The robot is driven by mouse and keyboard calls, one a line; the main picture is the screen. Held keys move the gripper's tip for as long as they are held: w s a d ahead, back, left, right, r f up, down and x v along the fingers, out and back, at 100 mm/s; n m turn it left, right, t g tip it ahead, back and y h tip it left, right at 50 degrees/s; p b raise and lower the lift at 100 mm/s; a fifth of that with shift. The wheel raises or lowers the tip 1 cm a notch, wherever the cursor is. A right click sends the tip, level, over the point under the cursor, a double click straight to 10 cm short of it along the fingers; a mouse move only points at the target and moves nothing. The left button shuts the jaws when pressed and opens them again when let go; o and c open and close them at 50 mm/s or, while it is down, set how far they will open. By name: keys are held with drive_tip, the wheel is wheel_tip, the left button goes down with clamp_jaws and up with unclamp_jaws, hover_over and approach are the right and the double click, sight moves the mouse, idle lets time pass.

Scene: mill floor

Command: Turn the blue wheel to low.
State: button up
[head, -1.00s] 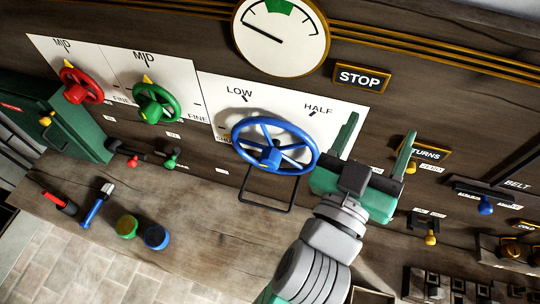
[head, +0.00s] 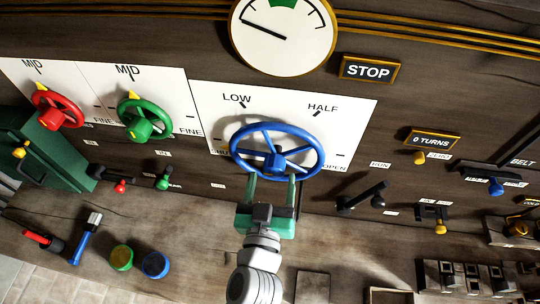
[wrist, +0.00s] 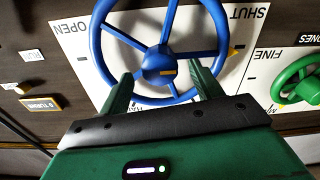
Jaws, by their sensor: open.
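The blue wheel (head: 275,161) is mounted on a white dial plate (head: 350,115) marked LOW, HALF and OPEN, with SHUT legible in the wrist view. The wheel also fills the middle of the wrist view (wrist: 159,66), where the plate appears upside down. Its yellow pointer (wrist: 236,52) is beside the SHUT mark. My gripper (head: 272,177) is open at the wheel's lower rim, its two fingers pointing at the wheel. In the wrist view the fingers (wrist: 163,84) lie either side of the hub. I cannot tell whether they touch the rim.
A green wheel (head: 146,119) and a red wheel (head: 57,110) are on the panel to the left. A gauge (head: 283,35) is above, its needle pointing left. A black lever (head: 362,197) is to the right. Tools and two round pots lie on the bench (head: 190,240).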

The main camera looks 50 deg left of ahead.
sight(275, 159)
drive_tip(key=p+x, duration=0.1)
drive_tip(key=x, duration=0.5)
drive_tip(key=shift+w+a+r+p, duration=0.1)
drive_tip(key=shift+w+a+p, duration=0.05)
drive_tip(key=shift+w+p, duration=0.15)
drive_tip(key=shift+s, duration=0.1)
drive_tip(key=c, duration=1)
